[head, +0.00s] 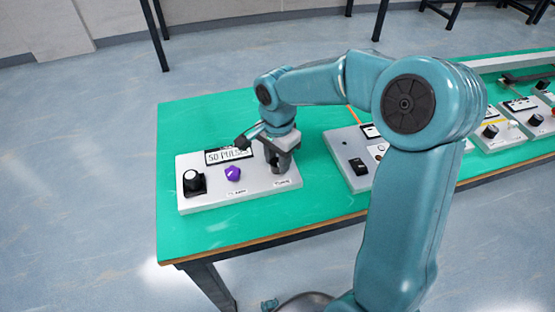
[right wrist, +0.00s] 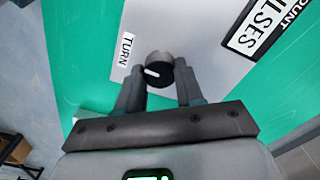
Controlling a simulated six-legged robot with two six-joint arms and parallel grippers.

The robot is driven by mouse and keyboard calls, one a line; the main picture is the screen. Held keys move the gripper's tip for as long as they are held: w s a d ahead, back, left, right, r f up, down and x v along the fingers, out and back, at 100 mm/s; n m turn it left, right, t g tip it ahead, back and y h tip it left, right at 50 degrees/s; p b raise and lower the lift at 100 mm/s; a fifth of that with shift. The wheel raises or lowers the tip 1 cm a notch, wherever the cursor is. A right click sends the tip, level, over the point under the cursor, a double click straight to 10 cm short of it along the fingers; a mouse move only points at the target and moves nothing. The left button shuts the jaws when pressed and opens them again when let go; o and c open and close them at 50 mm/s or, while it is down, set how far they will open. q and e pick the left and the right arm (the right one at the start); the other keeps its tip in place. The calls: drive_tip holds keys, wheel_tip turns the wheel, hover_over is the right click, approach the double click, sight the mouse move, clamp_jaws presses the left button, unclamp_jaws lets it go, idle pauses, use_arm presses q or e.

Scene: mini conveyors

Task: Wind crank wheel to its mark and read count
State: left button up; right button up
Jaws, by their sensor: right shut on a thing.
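A white panel (head: 210,203) lies on the green table's left end. Its plate (head: 229,155) appears to read "50 PULSES"; in the right wrist view this plate (right wrist: 262,30) is cut off, showing "OUNT" and "LSES". My right gripper (head: 282,166) points down at the panel's right end. In the right wrist view its fingers (right wrist: 158,80) are shut on a round black knob (right wrist: 158,62). The knob has a white pointer line and sits beside a "TURN" label (right wrist: 126,50). The gripper hides this knob in the head view. My left gripper is not in view.
The panel also carries a purple knob (head: 233,174) and a black knob with a white top (head: 193,183). A grey panel (head: 347,144) stands to the right, partly behind my right arm. Further panels (head: 492,136) line the table's right side. Green table (head: 185,120) is bare behind the white panel.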

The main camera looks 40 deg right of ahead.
drive_tip(key=shift+r+m+b, duration=0.15)
drive_tip(key=shift+m+b, duration=0.15)
drive_tip(key=shift+m, duration=1.2)
drive_tip(key=o, duration=1)
drive_tip(key=shift+o, duration=0.2)
wheel_tip(320, 180, up, 16)
drive_tip(key=p, duration=0.3)
drive_tip(key=shift+r+p, duration=0.15)
drive_tip(key=shift+p, duration=0.2)
drive_tip(key=shift+s, duration=0.1)
